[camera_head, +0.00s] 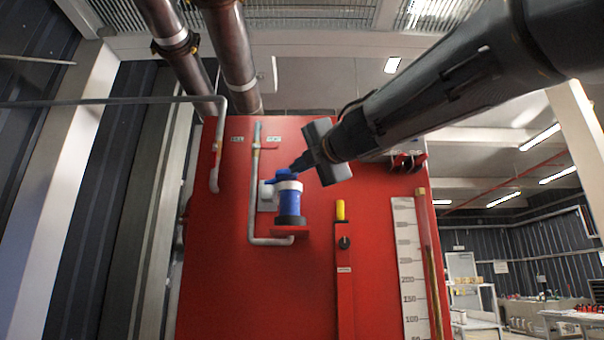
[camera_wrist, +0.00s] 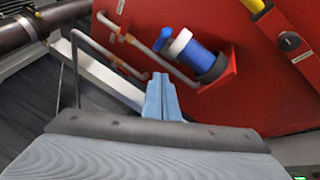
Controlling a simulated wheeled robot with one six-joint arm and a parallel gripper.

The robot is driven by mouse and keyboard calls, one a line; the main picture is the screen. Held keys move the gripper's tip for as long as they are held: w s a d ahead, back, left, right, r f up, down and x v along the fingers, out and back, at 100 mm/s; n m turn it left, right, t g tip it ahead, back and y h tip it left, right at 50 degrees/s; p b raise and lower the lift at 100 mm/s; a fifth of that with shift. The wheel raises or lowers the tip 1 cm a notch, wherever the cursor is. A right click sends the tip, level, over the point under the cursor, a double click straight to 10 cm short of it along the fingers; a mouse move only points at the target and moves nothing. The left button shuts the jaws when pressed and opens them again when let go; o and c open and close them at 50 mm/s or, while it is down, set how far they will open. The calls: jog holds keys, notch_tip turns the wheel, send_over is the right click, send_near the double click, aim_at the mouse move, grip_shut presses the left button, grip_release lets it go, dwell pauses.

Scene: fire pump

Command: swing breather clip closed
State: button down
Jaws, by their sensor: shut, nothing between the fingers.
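The breather (camera_head: 289,200) is a blue upright cylinder with a white band and a dark base, fixed on a small red bracket on the red panel. It also shows tilted in the wrist view (camera_wrist: 203,58). A small blue piece (camera_wrist: 163,39), which looks like the clip, sticks out at its top, beyond the white band (camera_wrist: 180,45). I cannot tell its exact angle. My gripper (camera_head: 294,168) is shut and empty, with its tips close to the breather's top in the head view. In the wrist view its fingertips (camera_wrist: 160,76) appear apart from the clip, below it in the picture.
A thin grey pipe (camera_head: 254,195) runs down just left of the breather and bends under it. A yellow-topped handle (camera_head: 340,210) stands to the right, with a white scale (camera_head: 410,265) beyond. Thick brown pipes (camera_head: 230,50) rise above the panel.

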jog(key=w+r+p, duration=0.1)
jog(key=w+r, duration=0.1)
jog(key=w, duration=0.6)
jog(key=shift+r, duration=0.2)
